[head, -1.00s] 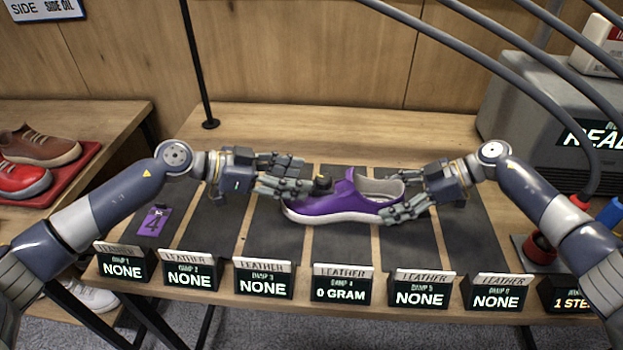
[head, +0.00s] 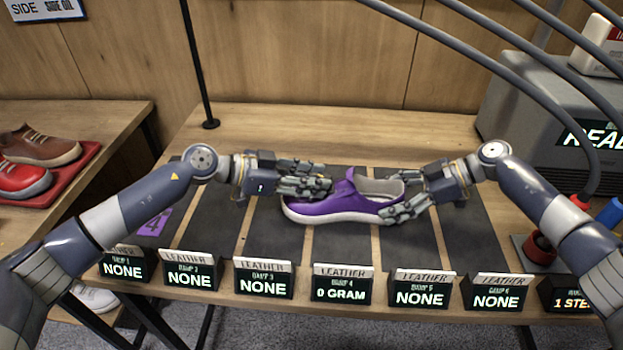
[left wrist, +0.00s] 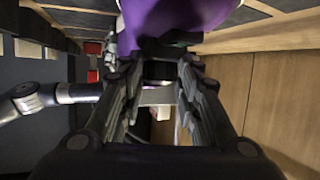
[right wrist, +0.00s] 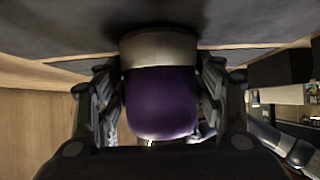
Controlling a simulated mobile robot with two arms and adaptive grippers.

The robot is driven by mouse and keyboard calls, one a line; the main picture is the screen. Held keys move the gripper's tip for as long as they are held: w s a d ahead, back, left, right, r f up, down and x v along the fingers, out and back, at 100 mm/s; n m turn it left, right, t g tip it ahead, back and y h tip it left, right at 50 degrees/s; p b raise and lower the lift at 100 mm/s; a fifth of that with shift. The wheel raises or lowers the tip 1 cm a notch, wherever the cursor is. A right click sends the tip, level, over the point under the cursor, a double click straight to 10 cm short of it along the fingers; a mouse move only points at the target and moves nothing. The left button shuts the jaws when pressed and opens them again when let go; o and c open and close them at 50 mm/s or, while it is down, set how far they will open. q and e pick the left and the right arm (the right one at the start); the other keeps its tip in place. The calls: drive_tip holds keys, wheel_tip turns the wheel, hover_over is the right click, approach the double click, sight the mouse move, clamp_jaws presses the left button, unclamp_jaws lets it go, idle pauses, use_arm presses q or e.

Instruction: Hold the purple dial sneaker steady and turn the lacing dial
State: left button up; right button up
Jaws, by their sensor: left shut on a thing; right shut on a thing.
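The purple sneaker (head: 345,207) sits upright on the dark mats, its pale sole down and toe to the left. My right gripper (head: 398,206) is shut on its heel; the right wrist view shows the purple heel (right wrist: 162,103) between the fingers. My left gripper (head: 322,186) is over the front of the sneaker, shut on the lacing dial. In the head view its fingers hide the dial. In the left wrist view the dark dial (left wrist: 160,46) shows at the fingertips, below the purple upper (left wrist: 175,14), and its details are too dark to tell.
A row of leather signs (head: 342,283) lines the table's front edge. A purple number tag (head: 153,222) lies on the left mat. A grey machine (head: 535,120) stands at the right, with cables overhead. Other shoes (head: 40,146) sit on a side table at left. The table behind the sneaker is clear.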

use_arm(q)
drive_tip(key=shift+w+f, duration=0.1)
drive_tip(key=shift+w, duration=0.05)
drive_tip(key=shift+w+a+m+g, duration=0.1)
drive_tip(key=shift+w+m+g, duration=0.1)
drive_tip(key=shift+m+g, duration=0.8)
drive_tip(key=shift+w+f+m+g, duration=0.1)
drive_tip(key=shift+w+m+g, duration=0.1)
drive_tip(key=shift+m+g, duration=0.8)
drive_tip(key=shift+w+m+g, duration=0.2)
drive_tip(key=shift+m+g, duration=0.6)
drive_tip(key=shift+g, duration=0.4)
drive_tip(key=shift+m+g, duration=0.3)
drive_tip(key=shift+g, duration=0.1)
drive_tip(key=o, duration=1.1)
drive_tip(key=shift+c, duration=0.2)
drive_tip(key=v, duration=0.7)
drive_tip(key=shift+a, duration=0.25)
